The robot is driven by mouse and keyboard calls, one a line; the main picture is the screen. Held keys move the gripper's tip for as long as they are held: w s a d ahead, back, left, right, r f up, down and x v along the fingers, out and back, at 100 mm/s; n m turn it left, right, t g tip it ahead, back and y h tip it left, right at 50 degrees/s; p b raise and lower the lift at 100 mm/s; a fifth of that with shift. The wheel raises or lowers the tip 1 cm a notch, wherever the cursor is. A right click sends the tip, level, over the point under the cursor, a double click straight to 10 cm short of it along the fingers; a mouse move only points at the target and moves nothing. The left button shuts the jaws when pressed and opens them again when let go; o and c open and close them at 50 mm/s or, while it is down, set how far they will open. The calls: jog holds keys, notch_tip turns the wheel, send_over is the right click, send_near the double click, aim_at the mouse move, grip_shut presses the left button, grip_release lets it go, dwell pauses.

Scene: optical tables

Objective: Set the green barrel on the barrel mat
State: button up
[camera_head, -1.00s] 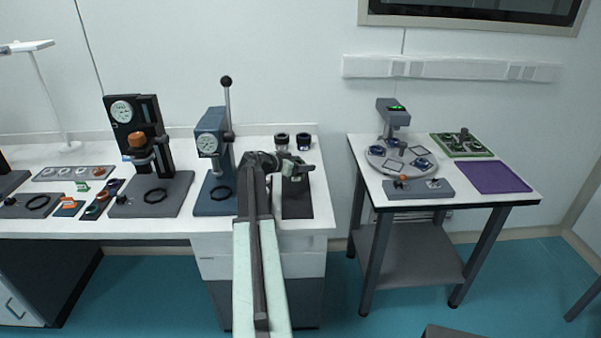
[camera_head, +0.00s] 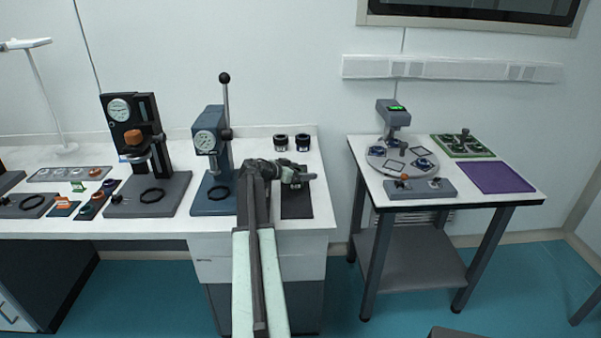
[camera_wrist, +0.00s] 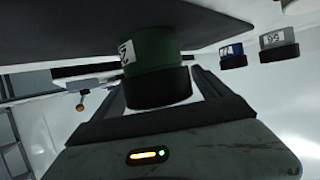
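The green barrel (camera_wrist: 155,52) has a black rim and a white label. In the wrist view, which looks upside down, it sits between the fingers of my gripper (camera_wrist: 158,82), which appear shut on its sides. In the head view my gripper (camera_head: 298,178) is low over the barrel mat (camera_head: 297,208), a black rectangle at the right end of the white bench. The mat also fills the top of the wrist view (camera_wrist: 60,35). The barrel's base is at or very close to the mat; I cannot tell if it touches. In the head view the barrel is mostly hidden by the gripper.
Two other barrels (camera_head: 281,142) (camera_head: 302,142) stand behind the mat. A blue press (camera_head: 210,165) with a tall lever is just left of my arm. A separate table (camera_head: 440,225) to the right holds a round plate, a green tray and a purple mat.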

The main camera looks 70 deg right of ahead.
jog(key=shift+r, duration=0.3)
jog(key=p+v, duration=0.4)
jog(key=v, duration=0.6)
jog(key=shift+w+a+r+p, duration=0.1)
jog(key=shift+w+a+p, duration=0.05)
jog(key=shift+a+p, duration=0.2)
jog(key=shift+w+a, duration=0.3)
jog(key=shift+a, duration=0.2)
